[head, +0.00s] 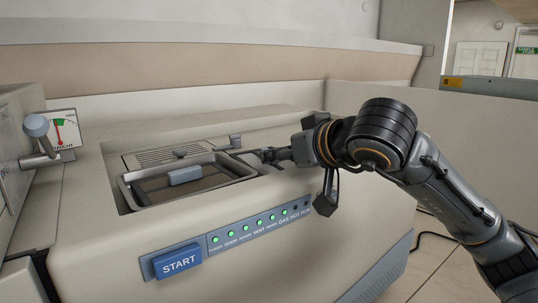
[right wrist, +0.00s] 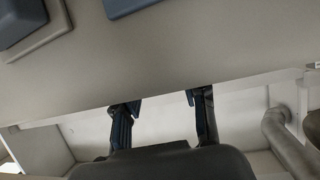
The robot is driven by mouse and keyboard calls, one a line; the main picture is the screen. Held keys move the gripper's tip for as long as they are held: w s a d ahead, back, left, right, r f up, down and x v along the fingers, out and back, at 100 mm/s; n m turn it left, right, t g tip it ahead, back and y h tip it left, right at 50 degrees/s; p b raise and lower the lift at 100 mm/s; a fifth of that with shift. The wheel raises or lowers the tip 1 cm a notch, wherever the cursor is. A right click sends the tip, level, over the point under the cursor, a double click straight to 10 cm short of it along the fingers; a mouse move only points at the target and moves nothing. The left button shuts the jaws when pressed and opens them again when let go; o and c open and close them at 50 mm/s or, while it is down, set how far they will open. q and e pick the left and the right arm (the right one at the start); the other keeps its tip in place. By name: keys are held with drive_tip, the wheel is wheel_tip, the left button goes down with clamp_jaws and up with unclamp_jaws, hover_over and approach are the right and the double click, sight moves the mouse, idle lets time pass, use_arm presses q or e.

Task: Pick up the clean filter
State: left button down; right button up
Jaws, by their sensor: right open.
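A dark rectangular panel (head: 157,186) with a raised blue-grey handle (head: 186,175) lies in a metal-rimmed recess in the top of the beige machine. It is the only filter-like thing I see, and I cannot tell whether it is clean. My right gripper (head: 256,155) is at the right end of this recess, apart from the handle, partly hidden by its own wrist. In the right wrist view its two fingers (right wrist: 162,103) are spread with nothing between them. My left gripper is in neither view.
The beige machine (head: 122,238) has a blue START button (head: 179,261) and a row of green lights on its front. A lever (head: 45,145) and a dial (head: 62,132) stand at the left. A wall rises behind; open floor shows at lower right.

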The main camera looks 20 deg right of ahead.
drive_tip(key=shift+x, duration=1.1)
drive_tip(key=shift+w+f, duration=0.1)
drive_tip(key=shift+w, duration=0.2)
drive_tip(key=shift+s, duration=0.1)
drive_tip(key=c, duration=0.3)
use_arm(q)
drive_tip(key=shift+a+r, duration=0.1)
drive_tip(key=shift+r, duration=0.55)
use_arm(e)
clamp_jaws()
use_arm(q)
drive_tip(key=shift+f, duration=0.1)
